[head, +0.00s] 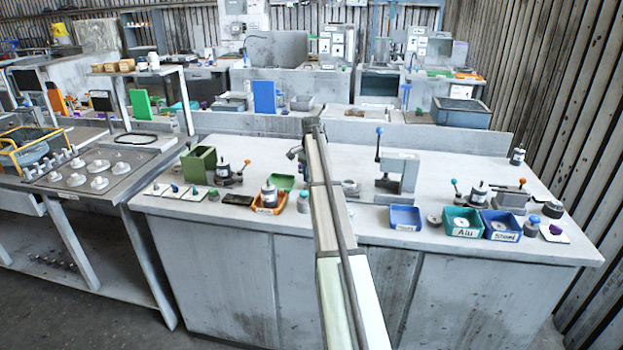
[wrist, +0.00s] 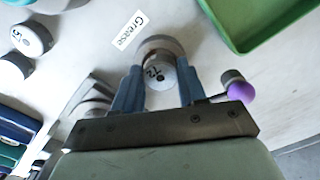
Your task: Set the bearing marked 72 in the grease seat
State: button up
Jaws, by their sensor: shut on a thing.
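My gripper (wrist: 160,70) is in the wrist view, its two blue fingers closed on opposite sides of a round grey bearing marked 72 (wrist: 162,76). A round grey-brown rim (wrist: 156,43) shows just beyond the bearing, beside a white label reading Grease (wrist: 130,30); it looks like the grease seat. The bearing overlaps this rim in the picture. I cannot tell whether it rests in the seat or is held above it. In the head view my arm covers the middle of the bench and the held bearing cannot be made out.
In the wrist view, a green tray (wrist: 255,22) lies at upper right, a purple knob (wrist: 241,90) right of the fingers, and another marked round part (wrist: 32,38) at left. In the head view, blue (head: 405,217) and teal (head: 462,222) bins stand at the bench's front right.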

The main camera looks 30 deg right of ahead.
jog(key=shift+f, duration=0.5)
jog(key=o, duration=1.6)
jog(key=shift+c, duration=0.2)
jog(key=shift+r, duration=0.1)
jog(key=shift+r, duration=3.7)
